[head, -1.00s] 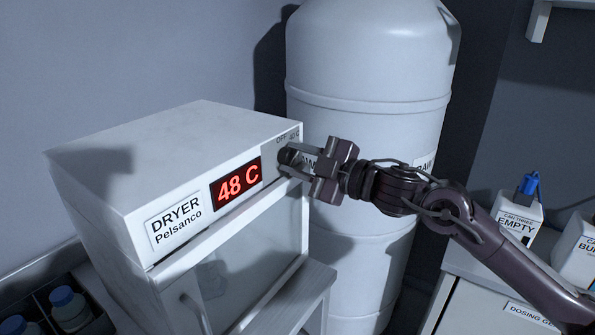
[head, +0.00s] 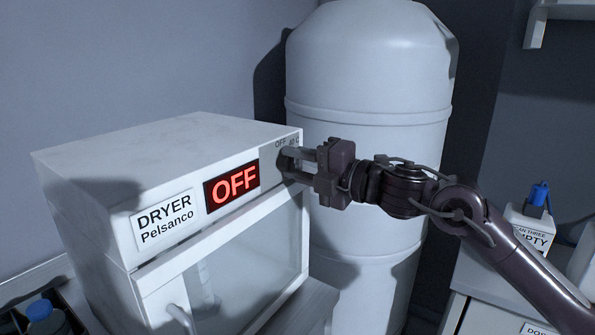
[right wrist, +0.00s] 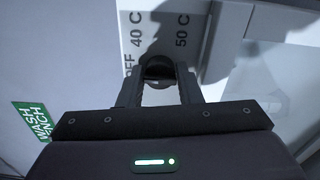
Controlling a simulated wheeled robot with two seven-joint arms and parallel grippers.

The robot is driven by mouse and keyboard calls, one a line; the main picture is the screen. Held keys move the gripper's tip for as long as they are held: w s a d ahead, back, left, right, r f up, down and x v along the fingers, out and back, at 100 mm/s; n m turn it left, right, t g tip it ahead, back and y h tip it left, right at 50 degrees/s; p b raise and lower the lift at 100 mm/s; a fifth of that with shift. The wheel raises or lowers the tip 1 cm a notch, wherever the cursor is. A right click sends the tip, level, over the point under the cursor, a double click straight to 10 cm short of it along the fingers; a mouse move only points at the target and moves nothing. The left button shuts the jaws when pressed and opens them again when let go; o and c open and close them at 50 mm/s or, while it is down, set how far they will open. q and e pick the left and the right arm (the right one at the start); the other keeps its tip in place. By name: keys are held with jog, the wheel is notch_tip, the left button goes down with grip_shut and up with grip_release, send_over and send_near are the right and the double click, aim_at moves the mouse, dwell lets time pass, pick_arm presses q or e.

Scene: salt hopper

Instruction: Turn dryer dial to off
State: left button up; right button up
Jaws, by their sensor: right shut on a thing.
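The white dryer (head: 120,150) stands at the left in the head view, with a label reading DRYER Pelsanco. Its display (head: 232,186) shows OFF in red. The dark dial (head: 286,160) is at the right end of the front panel, partly hidden by my fingers. In the right wrist view the dial (right wrist: 158,68) sits between the two fingertips, with OFF, 40 C and 50 C printed around it. My right gripper (head: 292,163) is shut on the dial. My left gripper is not in view.
A big white tank (head: 370,90) stands close behind my right gripper. A bench at the right holds a white can (head: 530,228) with a blue top. A blue-capped bottle (head: 42,315) is at the lower left. The dryer's glass door (head: 235,275) is shut below the panel.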

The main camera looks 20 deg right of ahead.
jog(key=shift+f+n, duration=0.1)
jog(key=shift+n, duration=0.2)
jog(key=o, duration=0.9)
jog(key=shift+o, duration=0.2)
jog(key=b+v, duration=0.4)
jog(key=v, duration=0.3)
jog(key=shift+s+d+b, duration=0.2)
jog(key=shift+s+b, duration=0.15)
jog(key=shift+b, duration=0.05)
